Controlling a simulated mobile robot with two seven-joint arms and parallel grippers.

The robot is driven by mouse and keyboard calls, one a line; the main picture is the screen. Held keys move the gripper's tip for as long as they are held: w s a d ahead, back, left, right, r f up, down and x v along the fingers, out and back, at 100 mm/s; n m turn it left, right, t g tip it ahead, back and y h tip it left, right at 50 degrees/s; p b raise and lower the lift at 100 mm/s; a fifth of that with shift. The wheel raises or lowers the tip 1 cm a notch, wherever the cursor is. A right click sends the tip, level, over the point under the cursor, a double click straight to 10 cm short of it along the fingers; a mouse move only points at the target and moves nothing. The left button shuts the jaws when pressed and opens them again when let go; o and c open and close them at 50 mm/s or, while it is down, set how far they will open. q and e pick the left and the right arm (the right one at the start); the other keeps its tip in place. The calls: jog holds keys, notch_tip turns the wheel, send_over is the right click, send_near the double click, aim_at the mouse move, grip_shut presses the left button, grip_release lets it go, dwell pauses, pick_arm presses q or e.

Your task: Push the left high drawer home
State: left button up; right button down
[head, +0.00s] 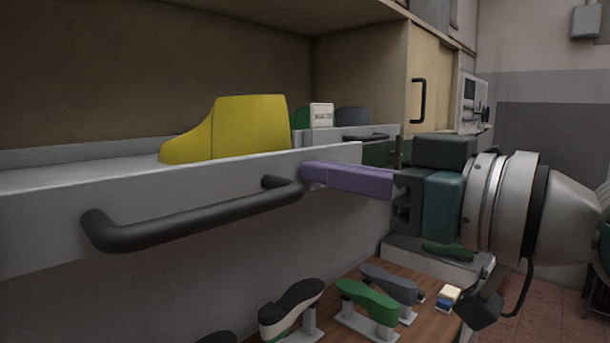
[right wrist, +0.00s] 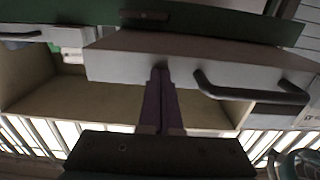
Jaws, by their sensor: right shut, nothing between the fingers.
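The high drawer (head: 200,190) stands pulled out across the left of the head view, with a pale grey front and a black bar handle (head: 200,215). A yellow shoe last (head: 240,128) stands in it. My right gripper (head: 308,173) is shut and empty, its purple fingers pointing at the drawer front just right of the handle. The tips are at or very near the front; contact is not clear. In the right wrist view the fingertips (right wrist: 160,70) meet the drawer front (right wrist: 125,62) beside the handle (right wrist: 250,92). My left gripper is not in view.
A second drawer with a black handle (head: 366,137) lies beyond, with a green last and a white box (head: 321,115) by it. Below, a wooden bench (head: 350,320) holds several lasts, including a green one (head: 370,302). A cabinet door (head: 432,75) stands behind.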

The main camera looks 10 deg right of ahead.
jog(key=shift+x, duration=1.15)
jog(key=shift+b+x, duration=0.8)
jog(key=shift+x, duration=1)
jog(key=shift+w+a, duration=0.3)
jog(key=shift+b+x, duration=1.15)
jog(key=shift+x, duration=0.6)
jog(key=shift+w+a, duration=0.3)
jog(key=shift+w, duration=0.1)
